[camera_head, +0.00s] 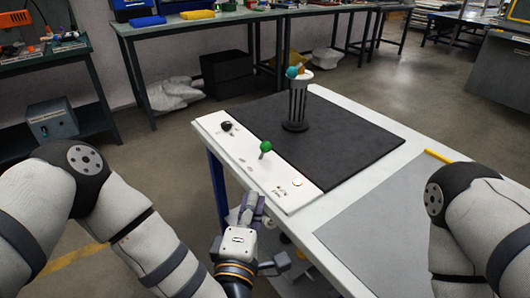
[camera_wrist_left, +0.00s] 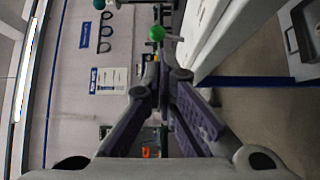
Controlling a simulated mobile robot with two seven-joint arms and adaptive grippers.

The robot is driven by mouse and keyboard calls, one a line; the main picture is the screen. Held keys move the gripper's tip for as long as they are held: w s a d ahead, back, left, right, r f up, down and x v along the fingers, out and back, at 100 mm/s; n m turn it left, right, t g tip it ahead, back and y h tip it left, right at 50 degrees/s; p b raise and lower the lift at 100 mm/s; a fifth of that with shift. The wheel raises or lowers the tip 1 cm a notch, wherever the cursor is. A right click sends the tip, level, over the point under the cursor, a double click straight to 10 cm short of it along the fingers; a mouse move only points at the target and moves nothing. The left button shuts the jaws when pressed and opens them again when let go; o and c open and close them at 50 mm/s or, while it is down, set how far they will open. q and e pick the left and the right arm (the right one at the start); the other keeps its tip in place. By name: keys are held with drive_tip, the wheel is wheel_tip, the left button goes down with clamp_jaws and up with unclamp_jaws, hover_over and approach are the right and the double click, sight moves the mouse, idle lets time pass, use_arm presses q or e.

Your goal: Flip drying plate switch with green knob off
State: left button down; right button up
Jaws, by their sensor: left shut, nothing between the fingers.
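The green knob (camera_head: 265,146) sits on top of a short switch lever on the white panel (camera_head: 213,127) along the near-left side of the dark drying plate (camera_head: 365,150). The lever leans slightly; I cannot tell its switch position. My left gripper (camera_head: 252,204) is shut and empty, beside the table edge, nearer to me than the knob and apart from it. In the left wrist view the green knob (camera_wrist_left: 157,33) shows just beyond the closed fingertips (camera_wrist_left: 161,70). My right gripper is out of view.
A dark ribbed holder (camera_head: 298,103) with a teal ball (camera_head: 292,72) stands on the plate. A grey mat (camera_head: 375,230) and a yellow stick (camera_head: 438,156) lie on the table's right part.

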sight(265, 152)
use_arm(q)
drive_tip(key=w, duration=0.4)
drive_tip(key=w+d+b, duration=0.1)
drive_tip(key=w, duration=0.4)
drive_tip(key=w+d, duration=0.1)
drive_tip(key=w, duration=0.3)
drive_tip(key=shift+w, duration=0.4)
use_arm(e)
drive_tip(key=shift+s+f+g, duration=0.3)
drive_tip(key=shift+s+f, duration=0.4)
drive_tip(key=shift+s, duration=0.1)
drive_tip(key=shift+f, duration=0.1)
